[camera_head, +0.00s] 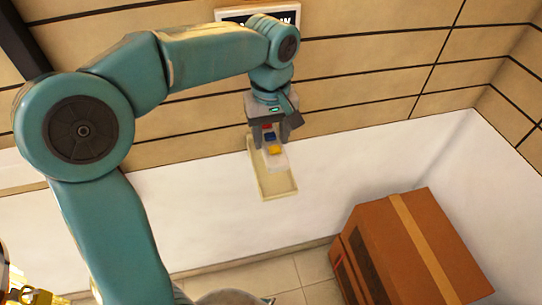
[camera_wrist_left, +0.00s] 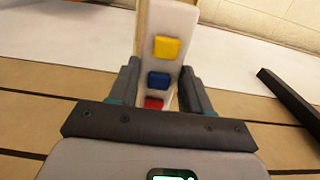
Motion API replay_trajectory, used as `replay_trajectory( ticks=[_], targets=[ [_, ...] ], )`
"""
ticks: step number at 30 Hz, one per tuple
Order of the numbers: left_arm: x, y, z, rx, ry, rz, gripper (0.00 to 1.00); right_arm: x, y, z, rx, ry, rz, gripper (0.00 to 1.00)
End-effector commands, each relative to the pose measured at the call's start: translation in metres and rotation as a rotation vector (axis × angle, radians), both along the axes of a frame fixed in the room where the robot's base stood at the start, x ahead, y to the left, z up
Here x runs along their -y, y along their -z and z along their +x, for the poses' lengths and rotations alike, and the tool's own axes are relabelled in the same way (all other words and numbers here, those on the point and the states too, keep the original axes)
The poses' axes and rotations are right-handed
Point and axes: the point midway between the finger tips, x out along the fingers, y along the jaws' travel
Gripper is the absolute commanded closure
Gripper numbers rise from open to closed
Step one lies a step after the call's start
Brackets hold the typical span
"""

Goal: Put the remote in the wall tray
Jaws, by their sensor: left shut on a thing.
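The remote (camera_head: 276,158) is white with yellow, blue and red buttons. My left gripper (camera_head: 274,128) is shut on it and holds it pointing downward. The left wrist view shows the remote (camera_wrist_left: 166,70) between the two fingers of my left gripper (camera_wrist_left: 158,90). The wall tray (camera_head: 279,187) is a shallow cream tray on the white lower wall. In the head view the remote overlaps the tray's upper part. I cannot tell whether the remote touches the tray. A strip of cream shows behind the remote in the left wrist view. My right gripper is not in view.
A large brown cardboard box (camera_head: 408,245) stands on the tiled floor at the lower right. A dark framed sign (camera_head: 262,15) is on the wood-panelled wall above my gripper. The white wall to the right of the tray is clear.

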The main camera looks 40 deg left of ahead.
Motion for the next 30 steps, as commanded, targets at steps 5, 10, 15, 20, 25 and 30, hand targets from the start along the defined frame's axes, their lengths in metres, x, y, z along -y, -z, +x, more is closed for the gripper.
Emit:
replay_trajectory(
  ticks=[5, 10, 15, 20, 25, 30],
  targets=[
    [-0.001, 0.024, 0.002, 0.001, -0.001, 0.001, 0.92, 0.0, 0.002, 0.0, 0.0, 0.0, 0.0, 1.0],
    [-0.001, 0.047, 0.002, -0.004, 0.001, 0.001, 0.92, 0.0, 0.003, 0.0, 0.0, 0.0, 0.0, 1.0],
    [-0.002, 0.067, 0.003, 0.0, 0.0, 0.0, 0.92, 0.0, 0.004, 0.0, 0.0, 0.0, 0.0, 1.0],
    [-0.002, 0.069, 0.003, 0.001, 0.0, 0.0, 0.92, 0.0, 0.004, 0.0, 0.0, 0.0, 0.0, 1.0],
    [-0.002, 0.071, 0.003, 0.001, 0.0, 0.0, 0.92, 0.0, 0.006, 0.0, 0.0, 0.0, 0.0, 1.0],
    [-0.002, 0.072, 0.003, 0.001, 0.0, 0.001, 0.26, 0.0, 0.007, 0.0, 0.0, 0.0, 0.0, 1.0]
  ],
)
